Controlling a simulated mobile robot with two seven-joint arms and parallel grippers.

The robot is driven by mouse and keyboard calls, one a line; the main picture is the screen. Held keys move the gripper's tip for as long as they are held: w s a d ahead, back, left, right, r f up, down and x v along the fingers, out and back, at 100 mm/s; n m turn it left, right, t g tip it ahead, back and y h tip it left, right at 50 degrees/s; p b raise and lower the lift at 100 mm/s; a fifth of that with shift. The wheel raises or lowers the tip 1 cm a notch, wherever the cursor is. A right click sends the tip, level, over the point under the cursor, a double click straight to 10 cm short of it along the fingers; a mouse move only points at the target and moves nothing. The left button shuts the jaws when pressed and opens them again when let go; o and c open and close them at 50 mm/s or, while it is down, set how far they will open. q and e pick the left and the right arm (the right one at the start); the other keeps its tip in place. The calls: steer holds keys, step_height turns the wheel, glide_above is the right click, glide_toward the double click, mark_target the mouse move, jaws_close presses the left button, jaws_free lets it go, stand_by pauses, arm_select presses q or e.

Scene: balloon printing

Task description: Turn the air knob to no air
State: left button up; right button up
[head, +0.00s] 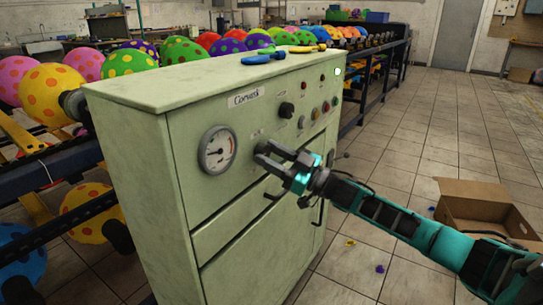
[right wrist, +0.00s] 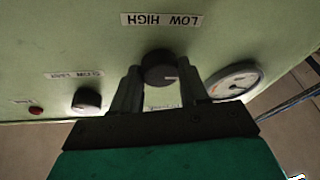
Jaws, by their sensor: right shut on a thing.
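The knob (right wrist: 158,68) is black and round with a short pale mark on its rim, at the right in the right wrist view. A "LOW HIGH" label (right wrist: 161,20) appears upside down above it there. My right gripper (head: 263,153) reaches the green machine's front panel, just right of the white gauge (head: 217,150). In the right wrist view its fingers (right wrist: 158,82) are shut on the knob, one on each side. In the head view the gripper mostly hides this knob. My left gripper is not in view.
The machine (head: 140,165) also has another black knob (head: 287,110), coloured buttons and black handles. Several balloons lie behind it on a rack. Blue and yellow items rest on its top. An open cardboard box (head: 485,205) stands on the tiled floor at right.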

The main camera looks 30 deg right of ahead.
steer(key=n+g, duration=0.1)
steer(key=n, duration=0.2)
steer(key=n+g+y, duration=0.1)
steer(key=n, duration=0.3)
steer(key=shift+d+r+p, duration=0.1)
steer(key=shift+r+p, duration=0.1)
steer(key=shift+p, duration=0.2)
steer(key=n+g, duration=0.2)
steer(key=n, duration=0.2)
steer(key=shift+y+p, duration=0.3)
steer(key=shift+p, duration=0.1)
steer(key=shift+n, duration=0.3)
steer(key=o, duration=1.1)
steer(key=shift+c, duration=0.2)
steer(key=shift+s+d, duration=0.3)
steer(key=shift+d, duration=0.1)
steer(key=p+v, duration=0.1)
steer(key=v, duration=1.1)
steer(key=shift+p, duration=0.35)
